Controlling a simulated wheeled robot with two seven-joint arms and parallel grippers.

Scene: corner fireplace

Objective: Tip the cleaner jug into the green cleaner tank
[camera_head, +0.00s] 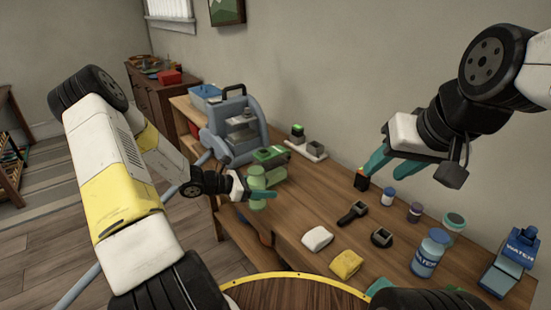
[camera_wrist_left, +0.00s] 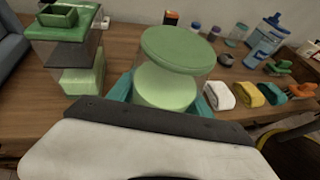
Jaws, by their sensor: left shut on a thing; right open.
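The cleaner jug (camera_head: 257,182) is a small clear container with pale green contents and a green lid. My left gripper (camera_head: 262,195) is shut on it, and the jug looks upright. In the left wrist view the round lid of the jug (camera_wrist_left: 178,48) shows between the teal fingers. The green cleaner tank (camera_head: 271,155) stands on the bench just behind the jug, beside the grey machine. In the left wrist view the tank (camera_wrist_left: 66,52) is left of the jug, apart from it, with a square green opening on top. My right gripper (camera_head: 405,176) is open and empty above the bench's back.
The grey machine (camera_head: 236,125) stands left on the wooden bench (camera_head: 290,205). A white cloth (camera_head: 317,238), a yellow cloth (camera_head: 346,264), a blue bottle (camera_head: 428,254) and a blue water jug (camera_head: 512,262) occupy the right. The bench between tank and cloths is mostly clear.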

